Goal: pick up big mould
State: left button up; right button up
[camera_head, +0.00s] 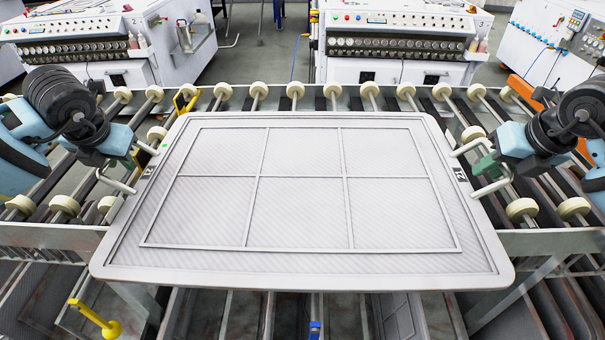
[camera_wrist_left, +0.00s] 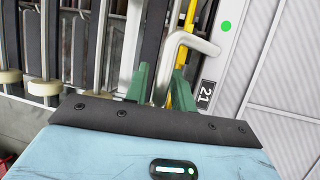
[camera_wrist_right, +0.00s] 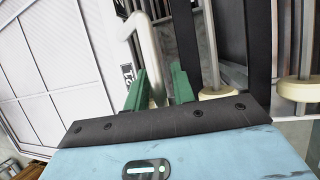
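The big mould (camera_head: 300,195) is a large light-grey panel with raised ribs. It lies flat across the roller gantry, a bent metal handle at each side. My left gripper (camera_head: 135,165) is at its left handle, green fingers close on both sides of the bar in the left wrist view (camera_wrist_left: 160,88). My right gripper (camera_head: 490,170) is at the right handle in the same way, shown in the right wrist view (camera_wrist_right: 158,90). Number tags sit beside both handles.
Rows of cream rollers (camera_head: 295,90) on a metal frame run behind and beside the mould. White machines (camera_head: 395,45) stand at the back. A yellow lever (camera_head: 100,322) is at the front left. Slatted racks lie below the mould.

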pick_arm(q)
grip_shut()
pick_arm(e)
grip_shut()
dwell(0.8)
pick_arm(q)
jog(key=shift+w+r, duration=0.2)
jog(key=shift+r, duration=0.15)
pick_arm(e)
jog(key=shift+w+r, duration=0.2)
jog(key=shift+r, duration=0.15)
